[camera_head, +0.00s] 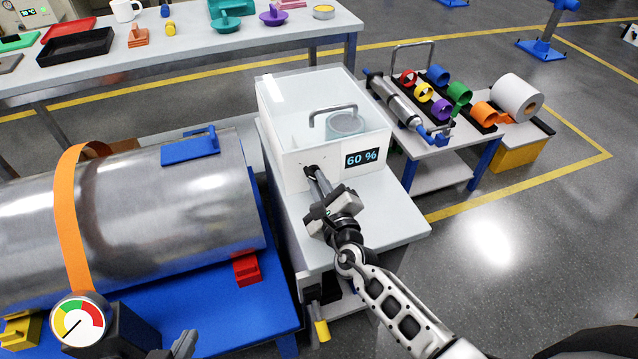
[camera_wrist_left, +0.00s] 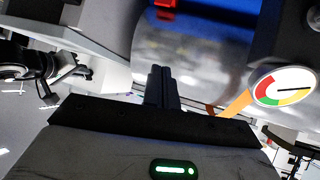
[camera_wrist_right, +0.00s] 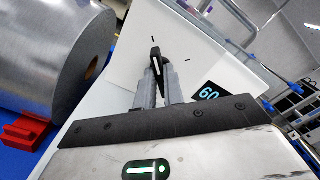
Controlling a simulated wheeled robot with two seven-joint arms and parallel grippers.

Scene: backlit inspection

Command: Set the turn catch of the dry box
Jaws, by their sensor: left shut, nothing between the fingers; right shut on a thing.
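The dry box (camera_head: 290,150) is a white box with a clear upper part, a lid handle and a "60 %" display (camera_head: 361,158); it stands on a white-topped table. Its turn catch (camera_wrist_right: 156,60) is a small black knob with a white line, on the front wall left of the display. The line points roughly up in the right wrist view. Short dark marks show on the wall around it. My right gripper (camera_head: 311,172) is shut on the catch; its fingers hide part of it. My left gripper (camera_wrist_left: 161,75) is shut and empty, near the large metal cylinder.
The metal cylinder (camera_head: 130,215) with an orange strap lies on a blue stand at left, a dial gauge (camera_head: 78,320) in front. A trolley (camera_head: 440,165) with coloured rings stands at right. A bench (camera_head: 200,45) runs behind.

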